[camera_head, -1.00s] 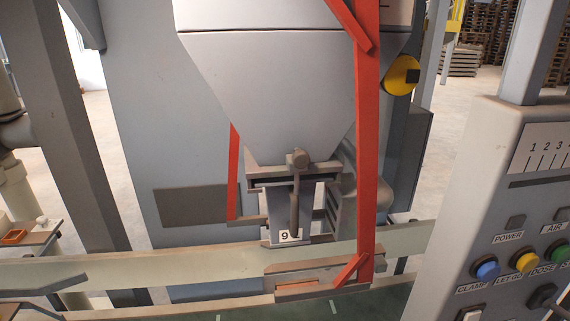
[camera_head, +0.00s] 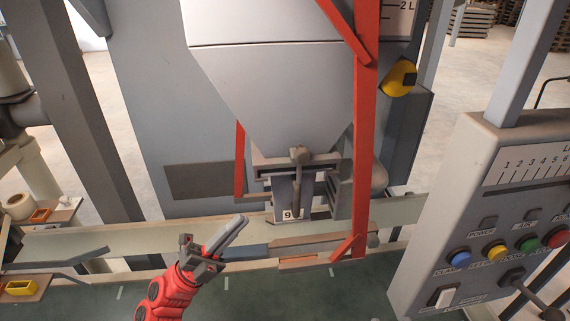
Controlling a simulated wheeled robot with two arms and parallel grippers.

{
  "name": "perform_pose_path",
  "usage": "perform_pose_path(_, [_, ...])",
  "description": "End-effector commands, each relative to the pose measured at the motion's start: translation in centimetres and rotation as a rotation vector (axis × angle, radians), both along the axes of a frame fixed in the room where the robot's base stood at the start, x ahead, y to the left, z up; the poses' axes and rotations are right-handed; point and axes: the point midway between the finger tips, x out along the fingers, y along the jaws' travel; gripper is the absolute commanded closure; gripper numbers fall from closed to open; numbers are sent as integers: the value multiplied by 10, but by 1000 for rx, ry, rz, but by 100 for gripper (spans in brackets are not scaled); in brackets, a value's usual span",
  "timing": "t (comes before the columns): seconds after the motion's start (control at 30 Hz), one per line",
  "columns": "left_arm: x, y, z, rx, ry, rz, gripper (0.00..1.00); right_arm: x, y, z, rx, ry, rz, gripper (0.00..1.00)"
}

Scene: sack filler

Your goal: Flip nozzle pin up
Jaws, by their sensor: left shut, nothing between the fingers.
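The nozzle pin (camera_head: 298,181) hangs straight down from a round pivot at the bottom of the grey hopper (camera_head: 270,85). Its lower end is beside the label 9 on the spout (camera_head: 284,203). My left gripper (camera_head: 240,222) is at the lower middle, left of and below the spout, pointing up and to the right. Its fingers are together and empty, apart from the pin. My right gripper is not in view.
Red bars (camera_head: 364,140) frame the hopper. A pale rail (camera_head: 130,237) crosses below the spout. The control panel (camera_head: 470,200) with coloured buttons stands at the right. A shelf with a yellow bin (camera_head: 20,288) is at the left. The green surface (camera_head: 260,295) in front looks mostly clear.

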Motion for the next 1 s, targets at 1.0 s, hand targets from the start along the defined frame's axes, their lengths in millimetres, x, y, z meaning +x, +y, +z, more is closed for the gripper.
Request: perform_pose_path(1.0, [37, -89, 96, -5, -1, -6, 100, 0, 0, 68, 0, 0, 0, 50])
